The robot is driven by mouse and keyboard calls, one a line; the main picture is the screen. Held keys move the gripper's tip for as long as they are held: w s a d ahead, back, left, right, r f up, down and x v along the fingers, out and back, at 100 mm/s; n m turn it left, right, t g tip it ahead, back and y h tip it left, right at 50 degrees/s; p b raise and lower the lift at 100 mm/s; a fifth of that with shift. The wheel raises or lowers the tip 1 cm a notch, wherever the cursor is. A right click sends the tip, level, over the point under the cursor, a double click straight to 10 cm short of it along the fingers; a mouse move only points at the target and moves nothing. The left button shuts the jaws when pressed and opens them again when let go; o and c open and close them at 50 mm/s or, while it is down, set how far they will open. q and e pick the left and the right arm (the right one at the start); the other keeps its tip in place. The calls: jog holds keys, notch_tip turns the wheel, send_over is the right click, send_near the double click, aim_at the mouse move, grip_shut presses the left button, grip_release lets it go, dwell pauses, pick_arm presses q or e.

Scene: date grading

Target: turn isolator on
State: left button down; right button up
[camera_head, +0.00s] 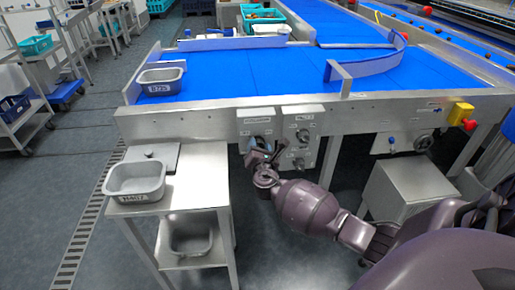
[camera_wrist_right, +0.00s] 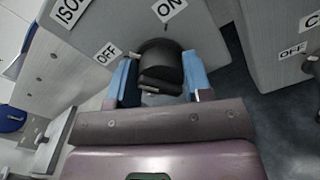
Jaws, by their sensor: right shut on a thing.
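The isolator box (camera_head: 255,115) is a grey labelled panel on the front of the conveyor frame. In the right wrist view its face (camera_wrist_right: 120,22) carries an ON label (camera_wrist_right: 171,9) and an OFF label (camera_wrist_right: 107,53). Its black rotary knob (camera_wrist_right: 160,66) sits between the blue fingers of my right gripper (camera_wrist_right: 160,82), which is shut on it. In the head view my right gripper (camera_head: 260,150) reaches up to the lower part of the box and hides much of the knob. I cannot tell which label the knob points to. My left gripper is not in view.
A second grey control box (camera_head: 302,111) stands close on the right, with its own OFF label (camera_wrist_right: 292,50) in the wrist view. A steel side table (camera_head: 190,193) with a grey tub (camera_head: 135,180) stands left of my gripper. A red emergency button (camera_head: 469,125) is far right.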

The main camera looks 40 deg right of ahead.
jog(key=m, duration=0.2)
jog(key=m+b, duration=0.1)
jog(key=m, duration=0.1)
jog(key=shift+s+f+m+b, duration=0.1)
jog(key=shift+f+m+b, duration=0.2)
jog(key=shift+f, duration=0.1)
jog(key=m+b, duration=0.1)
jog(key=m, duration=0.2)
jog(key=shift+m, duration=0.4)
jog(key=m+b, duration=0.1)
jog(key=m, duration=0.2)
jog(key=shift+b, duration=0.35)
jog(key=shift+m+b, duration=0.35)
jog(key=shift+m, duration=0.95)
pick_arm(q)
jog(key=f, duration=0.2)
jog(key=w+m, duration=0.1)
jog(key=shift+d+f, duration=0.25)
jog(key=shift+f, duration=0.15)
pick_arm(e)
jog(key=shift+m, duration=0.3)
jog(key=shift+r, duration=0.1)
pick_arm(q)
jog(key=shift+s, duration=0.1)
pick_arm(e)
jog(key=o, duration=0.9)
